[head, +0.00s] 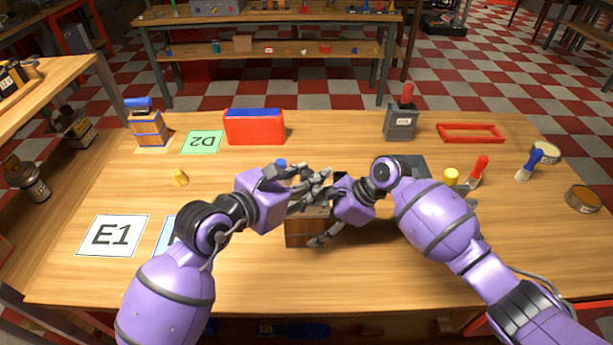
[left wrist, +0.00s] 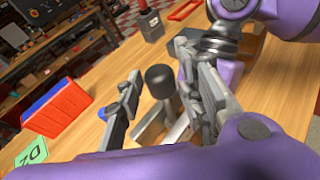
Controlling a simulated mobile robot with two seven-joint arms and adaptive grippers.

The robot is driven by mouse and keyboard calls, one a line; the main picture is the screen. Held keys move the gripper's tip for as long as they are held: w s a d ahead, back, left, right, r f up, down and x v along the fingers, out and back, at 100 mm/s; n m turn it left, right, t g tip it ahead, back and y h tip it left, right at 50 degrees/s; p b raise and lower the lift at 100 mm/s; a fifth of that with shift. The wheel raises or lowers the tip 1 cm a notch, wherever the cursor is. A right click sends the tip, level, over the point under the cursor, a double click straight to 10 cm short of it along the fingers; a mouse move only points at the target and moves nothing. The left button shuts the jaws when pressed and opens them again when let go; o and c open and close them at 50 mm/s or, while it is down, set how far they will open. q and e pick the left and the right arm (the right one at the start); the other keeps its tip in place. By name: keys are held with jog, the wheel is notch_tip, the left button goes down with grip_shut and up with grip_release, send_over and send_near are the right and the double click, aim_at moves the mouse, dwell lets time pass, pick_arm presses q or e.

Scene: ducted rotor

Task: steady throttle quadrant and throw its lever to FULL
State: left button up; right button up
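A wooden box-shaped unit (head: 303,232), which I take for the throttle quadrant, stands at the table's middle, mostly covered by my grippers. In the left wrist view a dark round-ended knob (left wrist: 159,80) on a grey stem stands between the fingers of my left gripper (left wrist: 163,97). Those fingers are apart, with a gap beside the knob. In the head view my left gripper (head: 310,186) is over the box's top. My right gripper (head: 318,228) is at the box's right side, one finger across its front face. Its other finger is hidden. Lever markings are not readable.
A grey box with a red lever (head: 401,122), a red bin (head: 254,128) and a red frame (head: 470,133) stand behind. A wooden box with a blue top (head: 148,128) is at the back left.

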pick_arm(q)
jog(key=v, duration=0.8)
jog(key=shift+f, duration=0.3)
jog(key=c, duration=0.5)
jog(key=f+n+g, duration=0.1)
jog(key=a+f+n, duration=0.1)
jog(key=f+g+h, duration=0.1)
jog(key=f, duration=0.1)
jog(key=shift+a+n+g, duration=0.3)
jog(key=shift+n, duration=0.1)
grip_shut()
jog(key=a+r+n+g+h, duration=0.3)
jog(key=a+r+n+h, duration=0.2)
jog(key=a+n, duration=0.5)
jog(key=x, duration=1.3)
jog(key=shift+w+d, duration=0.25)
jog(key=shift+w, duration=0.05)
